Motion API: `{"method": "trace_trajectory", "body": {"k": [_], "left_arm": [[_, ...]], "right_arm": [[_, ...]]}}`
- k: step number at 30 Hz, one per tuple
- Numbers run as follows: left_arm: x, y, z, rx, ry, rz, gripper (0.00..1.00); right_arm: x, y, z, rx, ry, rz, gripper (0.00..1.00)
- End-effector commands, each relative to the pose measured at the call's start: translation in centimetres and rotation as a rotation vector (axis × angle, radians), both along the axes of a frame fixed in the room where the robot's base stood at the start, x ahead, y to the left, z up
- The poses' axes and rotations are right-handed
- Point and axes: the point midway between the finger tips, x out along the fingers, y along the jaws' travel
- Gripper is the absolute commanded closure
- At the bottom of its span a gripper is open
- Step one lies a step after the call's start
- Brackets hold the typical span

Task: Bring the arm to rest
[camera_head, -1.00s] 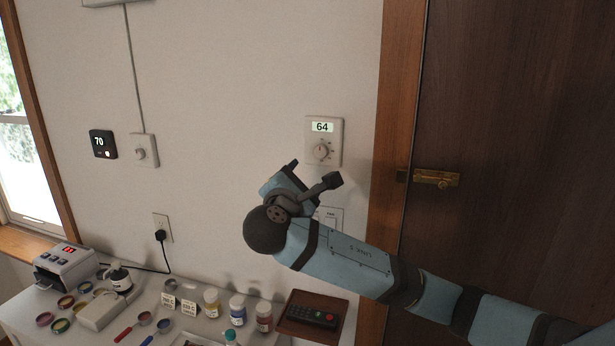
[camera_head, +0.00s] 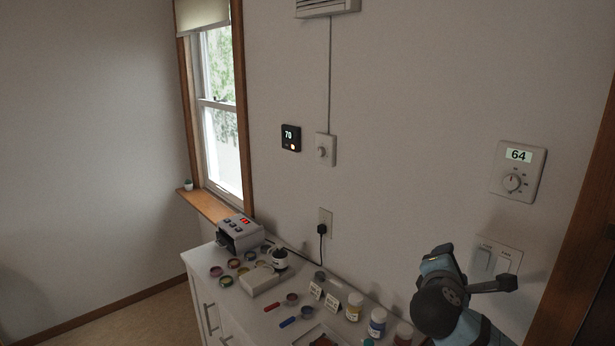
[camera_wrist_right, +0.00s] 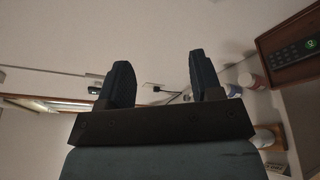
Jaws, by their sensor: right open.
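My right arm comes in at the lower right of the head view, in front of the wall. Its gripper (camera_head: 478,268) is beside the wall switch plate (camera_head: 496,258) and partly covers it. In the right wrist view the gripper (camera_wrist_right: 160,82) shows two dark fingers spread wide apart with nothing between them. It is open and empty. The gripper is above the right part of the cabinet top and below the wall dial reading 64 (camera_head: 516,172). My left gripper is not in view.
A remote (camera_wrist_right: 300,52) lies on a brown tray in the wrist view. Floor at lower left is clear.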

Motion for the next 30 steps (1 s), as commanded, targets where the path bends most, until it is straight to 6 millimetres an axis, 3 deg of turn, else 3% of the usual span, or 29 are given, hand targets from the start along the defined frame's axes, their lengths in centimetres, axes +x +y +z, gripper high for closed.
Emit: {"method": "trace_trajectory", "body": {"k": [1, 6, 11, 15, 24, 30], "left_arm": [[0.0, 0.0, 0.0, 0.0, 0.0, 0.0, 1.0], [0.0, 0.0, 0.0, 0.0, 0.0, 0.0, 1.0], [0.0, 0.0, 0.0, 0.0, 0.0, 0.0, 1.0], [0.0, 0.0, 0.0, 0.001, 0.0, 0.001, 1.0], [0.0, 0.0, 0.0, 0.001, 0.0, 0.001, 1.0], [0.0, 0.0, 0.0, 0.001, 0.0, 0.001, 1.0]], "right_arm": [[-0.5, 0.9, -3.1, 0.076, 0.025, 0.044, 0.41], [-2.7, 3.8, -11.9, 0.376, 0.07, 0.16, 0.41], [-6.3, 6.3, -19.4, 0.692, 0.103, 0.205, 0.41], [-10.5, 8.1, -25.0, 0.986, 0.119, 0.189, 0.41], [-21.5, 9.8, -33.9, 1.601, 0.069, -0.003, 0.41], [-27.6, 9.5, -36.7, 1.879, -0.017, -0.164, 0.41]]}}
